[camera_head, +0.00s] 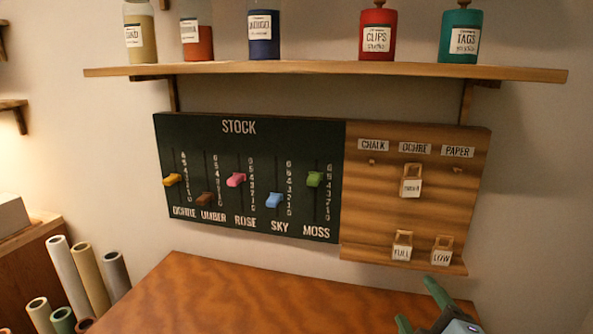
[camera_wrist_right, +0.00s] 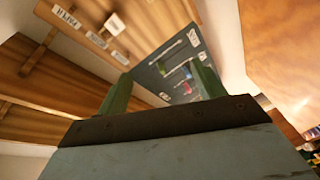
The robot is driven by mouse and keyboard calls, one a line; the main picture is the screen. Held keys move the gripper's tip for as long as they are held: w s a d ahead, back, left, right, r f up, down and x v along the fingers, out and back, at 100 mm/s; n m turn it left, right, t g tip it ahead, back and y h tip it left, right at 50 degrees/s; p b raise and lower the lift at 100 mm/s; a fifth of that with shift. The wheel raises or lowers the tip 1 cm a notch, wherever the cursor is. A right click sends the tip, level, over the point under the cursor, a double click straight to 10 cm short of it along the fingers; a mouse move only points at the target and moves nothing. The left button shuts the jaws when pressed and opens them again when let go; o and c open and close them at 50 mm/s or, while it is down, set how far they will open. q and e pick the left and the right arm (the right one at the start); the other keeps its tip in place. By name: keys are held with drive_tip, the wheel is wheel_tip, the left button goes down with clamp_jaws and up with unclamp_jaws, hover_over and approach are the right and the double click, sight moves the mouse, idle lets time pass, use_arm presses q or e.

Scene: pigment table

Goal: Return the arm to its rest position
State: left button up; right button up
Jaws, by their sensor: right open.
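My right gripper (camera_head: 424,306) shows at the lower right of the head view, over the right end of the table, with its green fingers apart and nothing between them. It stands below the wall board and apart from it. The right wrist view shows the same two green fingers (camera_wrist_right: 158,95) spread, with the board tilted behind them. My left gripper is not in view.
A dark stock board (camera_head: 250,150) with coloured sliders hangs on the wall, beside a wooden panel (camera_head: 375,215) holding small tags. A shelf (camera_head: 330,70) with jars runs above. The wooden table (camera_head: 260,295) is bare. Paper rolls (camera_head: 90,275) stand at left.

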drive_tip(key=s+d+f+m+g, duration=0.2)
drive_tip(key=s+f+m+g, duration=1.1)
drive_tip(key=s+f, duration=0.95)
wheel_tip(320, 180, down, 26)
drive_tip(key=s+f+n+g+b, duration=0.1)
drive_tip(key=s+n+g+b, duration=0.1)
drive_tip(key=s+d+f+g+b, duration=0.1)
drive_tip(key=s+d+f+b, duration=0.1)
drive_tip(key=s+f, duration=1.3)
drive_tip(key=shift+s+d+f+h, duration=0.3)
drive_tip(key=shift+s+d+f, duration=0.1)
drive_tip(key=shift+s+d, duration=0.15)
